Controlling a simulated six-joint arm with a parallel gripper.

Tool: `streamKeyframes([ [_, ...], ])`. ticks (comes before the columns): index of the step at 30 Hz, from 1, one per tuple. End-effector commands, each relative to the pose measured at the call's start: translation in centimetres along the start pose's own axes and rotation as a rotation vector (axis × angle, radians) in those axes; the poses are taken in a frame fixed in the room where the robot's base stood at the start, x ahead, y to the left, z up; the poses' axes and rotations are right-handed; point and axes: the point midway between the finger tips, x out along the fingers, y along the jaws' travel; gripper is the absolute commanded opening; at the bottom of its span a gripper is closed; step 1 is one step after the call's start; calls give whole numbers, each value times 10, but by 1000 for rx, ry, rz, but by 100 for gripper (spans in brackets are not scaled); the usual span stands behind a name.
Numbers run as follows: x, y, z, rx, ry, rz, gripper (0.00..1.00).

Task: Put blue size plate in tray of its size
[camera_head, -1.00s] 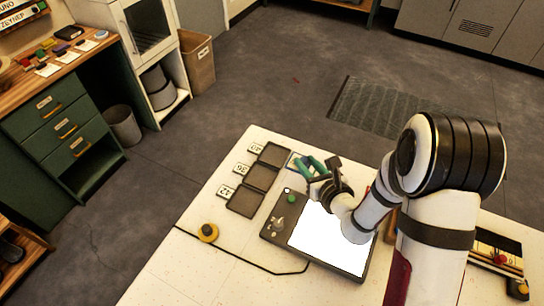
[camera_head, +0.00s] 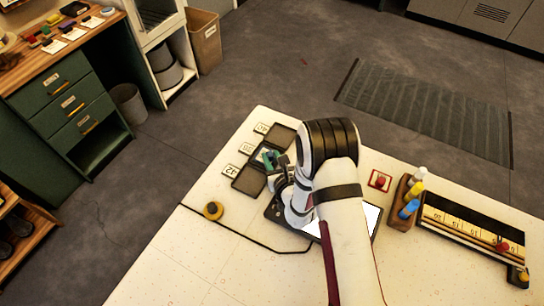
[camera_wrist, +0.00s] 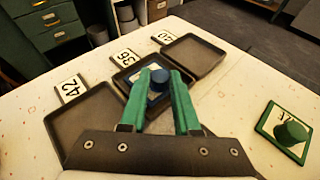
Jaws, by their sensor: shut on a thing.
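My gripper (camera_wrist: 160,80) has green fingers and is shut on the blue knob (camera_wrist: 160,77) of the blue size plate (camera_wrist: 154,97). The fingers hide much of the plate, and its number cannot be read. The plate is at the middle tray (camera_wrist: 118,80), labelled 36; whether it rests on the tray floor or hangs just above it I cannot tell. The tray labelled 42 (camera_wrist: 62,118) is to its left and the tray labelled 40 (camera_wrist: 218,57) to its right. In the head view my gripper (camera_head: 274,160) is over the middle tray (camera_head: 256,163).
A green-rimmed plate with a green knob (camera_wrist: 288,132) lies on the table to the right in the wrist view. My arm hides most of the bright panel (camera_head: 371,218).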

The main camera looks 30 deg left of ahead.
Motion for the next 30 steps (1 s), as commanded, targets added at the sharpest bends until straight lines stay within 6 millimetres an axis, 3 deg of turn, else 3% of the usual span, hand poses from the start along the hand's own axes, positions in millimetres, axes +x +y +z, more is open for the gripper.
streamKeyframes([
  [1,0,0,0,0,0,0,34],
  [6,0,0,0,0,0,0,60],
  [16,-3,0,2,0,2,0,60],
  [20,-24,0,2,1,3,-1,60],
  [30,-100,0,2,1,3,-1,60],
])
